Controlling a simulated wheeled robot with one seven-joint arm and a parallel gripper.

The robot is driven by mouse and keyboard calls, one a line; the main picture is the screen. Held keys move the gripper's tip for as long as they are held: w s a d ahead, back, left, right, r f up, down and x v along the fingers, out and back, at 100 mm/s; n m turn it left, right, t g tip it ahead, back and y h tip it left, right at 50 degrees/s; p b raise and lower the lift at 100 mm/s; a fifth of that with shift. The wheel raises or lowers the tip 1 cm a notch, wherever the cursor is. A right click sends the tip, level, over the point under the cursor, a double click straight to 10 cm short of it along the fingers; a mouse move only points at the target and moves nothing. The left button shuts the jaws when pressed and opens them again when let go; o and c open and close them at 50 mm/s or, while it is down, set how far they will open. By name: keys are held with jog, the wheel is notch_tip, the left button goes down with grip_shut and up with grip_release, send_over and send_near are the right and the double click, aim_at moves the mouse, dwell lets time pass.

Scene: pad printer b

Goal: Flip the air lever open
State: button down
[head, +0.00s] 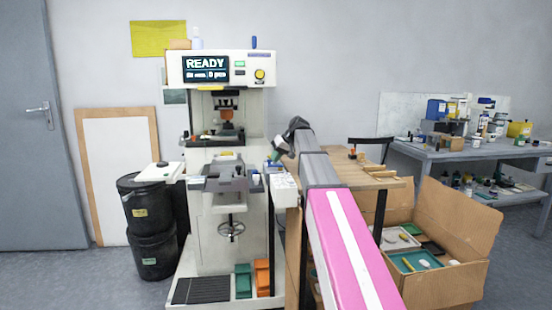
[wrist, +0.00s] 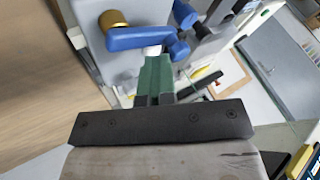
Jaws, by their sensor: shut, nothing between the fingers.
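The blue air lever (wrist: 138,40) shows at the top of the wrist view, beside a brass-coloured round fitting (wrist: 112,20) on a pale panel. Its blue arm runs right to a rounded blue end. My gripper (wrist: 157,60) has green fingers that are closed together and empty. Their tips are just below the lever's blue arm, with a small white piece between; I cannot tell if they touch. In the head view my gripper (head: 276,157) is at the right side of the pad printer (head: 228,125). The lever cannot be made out there, and my arm covers part of that area.
A wooden table (head: 365,172) stands right of the printer, with an open cardboard box (head: 455,285) in front. Black drums (head: 152,255) stand at the printer's left. A grey workbench (head: 465,153) with bottles is at the far right. Floor at the left front is clear.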

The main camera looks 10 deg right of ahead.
jog(key=shift+w+a, duration=0.1)
jog(key=shift+a, duration=0.05)
dwell(0.3)
jog(key=shift+d, duration=0.7)
jog(key=shift+d, duration=0.1)
